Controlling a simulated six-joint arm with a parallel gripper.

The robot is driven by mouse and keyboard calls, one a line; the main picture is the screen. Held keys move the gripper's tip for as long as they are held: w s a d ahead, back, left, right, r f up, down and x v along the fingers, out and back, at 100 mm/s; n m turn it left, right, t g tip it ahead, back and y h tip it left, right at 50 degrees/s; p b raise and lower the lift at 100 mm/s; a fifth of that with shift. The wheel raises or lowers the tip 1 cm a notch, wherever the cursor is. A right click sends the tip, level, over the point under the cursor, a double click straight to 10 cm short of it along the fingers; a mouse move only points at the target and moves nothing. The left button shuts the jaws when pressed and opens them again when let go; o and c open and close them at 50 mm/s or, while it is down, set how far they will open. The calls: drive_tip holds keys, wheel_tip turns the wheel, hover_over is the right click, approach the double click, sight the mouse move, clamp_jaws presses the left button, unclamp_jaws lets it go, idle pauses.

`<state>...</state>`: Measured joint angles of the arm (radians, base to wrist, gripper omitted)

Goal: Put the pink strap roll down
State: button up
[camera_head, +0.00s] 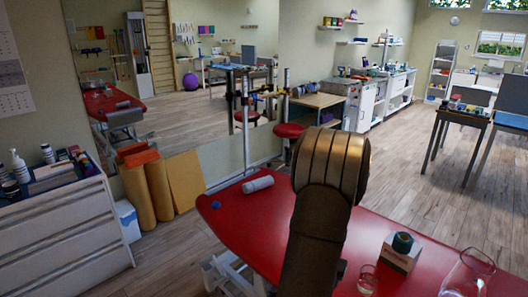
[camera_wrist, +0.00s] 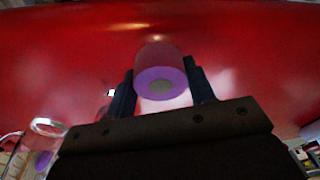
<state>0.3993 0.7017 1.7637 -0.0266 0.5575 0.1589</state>
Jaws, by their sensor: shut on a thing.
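The pink strap roll (camera_wrist: 160,56) shows in the wrist view as a pink-purple cylinder with its round end toward the camera. My gripper (camera_wrist: 159,72) is shut on it, with one dark finger on each side. The red padded table (camera_head: 245,228) fills the background behind the roll in the wrist view. I cannot tell whether the roll touches the table or hangs above it. In the head view my arm hides the gripper and the roll.
On the table, a pale roll (camera_head: 257,184) and a small blue item (camera_head: 215,205) lie at the left. A box (camera_head: 400,257) with a dark green roll (camera_head: 402,242), a glass (camera_head: 368,279) and a glass vessel (camera_head: 467,276) stand at the right. Bare red surface lies between.

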drive_tip(key=w+a+f+n, duration=0.1)
drive_tip(key=a+n, duration=0.2)
drive_tip(key=a, duration=0.7)
drive_tip(key=w+a+f+n, duration=0.1)
drive_tip(key=a+n, duration=0.2)
drive_tip(key=a, duration=0.6)
drive_tip(key=shift+w+a+f+y, duration=0.2)
drive_tip(key=shift+w+a+y, duration=0.1)
drive_tip(key=shift+w+a, duration=0.1)
drive_tip(key=s+d+r+m, duration=0.2)
drive_tip(key=s+d+m, duration=0.15)
drive_tip(key=d, duration=0.95)
drive_tip(key=s+d+r+m, duration=0.15)
drive_tip(key=d+m, duration=0.35)
drive_tip(key=d, duration=0.8)
drive_tip(key=s+d+r+m, duration=0.1)
drive_tip(key=s+d+m, duration=0.2)
drive_tip(key=s+d, duration=0.5)
drive_tip(key=s+d+r+m+g+h, duration=0.1)
drive_tip(key=s+d+m, duration=0.3)
drive_tip(key=s+d, duration=0.5)
drive_tip(key=shift+s+d+r, duration=0.25)
drive_tip(key=shift+d+r, duration=0.15)
drive_tip(key=shift+d, duration=0.35)
